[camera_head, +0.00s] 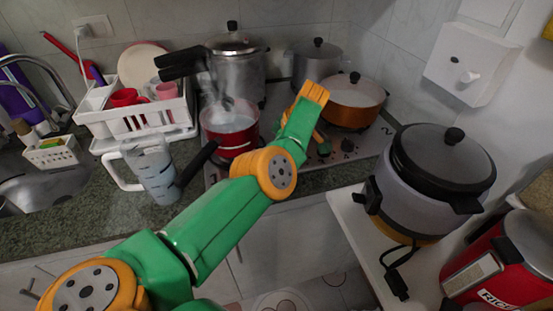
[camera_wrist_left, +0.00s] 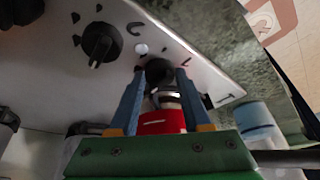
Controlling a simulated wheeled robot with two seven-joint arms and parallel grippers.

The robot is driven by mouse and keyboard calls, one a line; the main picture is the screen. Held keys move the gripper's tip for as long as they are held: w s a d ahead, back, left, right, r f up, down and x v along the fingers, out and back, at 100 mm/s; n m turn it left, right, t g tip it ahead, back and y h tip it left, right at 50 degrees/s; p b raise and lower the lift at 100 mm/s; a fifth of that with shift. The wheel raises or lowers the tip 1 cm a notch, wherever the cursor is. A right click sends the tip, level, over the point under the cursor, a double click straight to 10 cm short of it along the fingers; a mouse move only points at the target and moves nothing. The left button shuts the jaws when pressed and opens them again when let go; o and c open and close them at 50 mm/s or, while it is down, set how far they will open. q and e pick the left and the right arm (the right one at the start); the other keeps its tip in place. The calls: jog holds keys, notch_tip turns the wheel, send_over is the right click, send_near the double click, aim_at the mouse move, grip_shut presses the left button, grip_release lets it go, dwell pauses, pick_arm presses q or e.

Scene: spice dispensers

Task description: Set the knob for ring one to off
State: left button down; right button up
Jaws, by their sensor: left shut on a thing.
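My left arm comes in from the lower left in the head view and reaches over the stove's front panel; its gripper is mostly hidden there behind the arm. In the left wrist view, my left gripper (camera_wrist_left: 159,75) has its two blue fingers on either side of a round black knob (camera_wrist_left: 158,69) and is shut on it. The knob's pointer and setting are hidden by the fingers. A second black knob (camera_wrist_left: 102,43) sits on the white panel (camera_wrist_left: 190,48), apart from the gripper. My right gripper is in neither view.
On the stove stand a red pan (camera_head: 231,141), a steel pressure cooker (camera_head: 236,68) and an orange pot (camera_head: 352,97). A measuring jug (camera_head: 156,172) stands left of the arm. A rice cooker (camera_head: 425,185) stands on a white shelf at the right.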

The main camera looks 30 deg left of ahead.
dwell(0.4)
pick_arm(q)
jog(key=shift+n, duration=0.3)
jog(key=c, duration=0.6)
grip_release()
jog(key=shift+o, duration=1.2)
jog(key=shift+a, duration=0.2)
jog(key=shift+d+r, duration=0.2)
jog(key=shift+r, duration=0.05)
jog(key=shift+b+v, duration=0.3)
jog(key=shift+v, duration=0.65)
jog(key=p+v, duration=0.4)
jog(key=p, duration=0.2)
jog(key=shift+r, duration=0.35)
